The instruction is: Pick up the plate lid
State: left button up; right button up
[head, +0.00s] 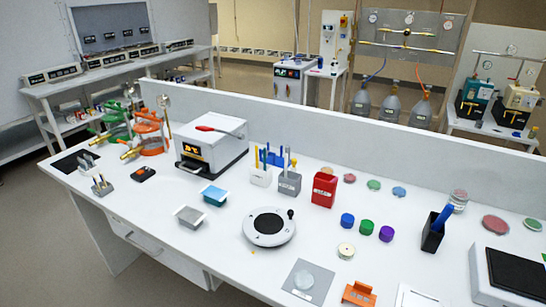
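A clear round dish (304,280) lies on a grey square mat (322,274) near the front edge of the white bench. It looks like a plate with a lid, but I cannot tell lid from base at this size. Clear round dishes (458,197) also stand stacked near the bench's back right. Flat red, green and blue discs lie along the back. Neither of my grippers is in the head view.
A white round device with a dark knob (269,227) stands left of the mat. An orange holder (359,293), a cream disc (345,251) and blue, green and purple caps (366,228) are close by. A black holder (433,235) and dark-topped device (514,275) stand right.

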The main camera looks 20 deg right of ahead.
aim_at(303, 281)
jog(key=z, duration=1.25)
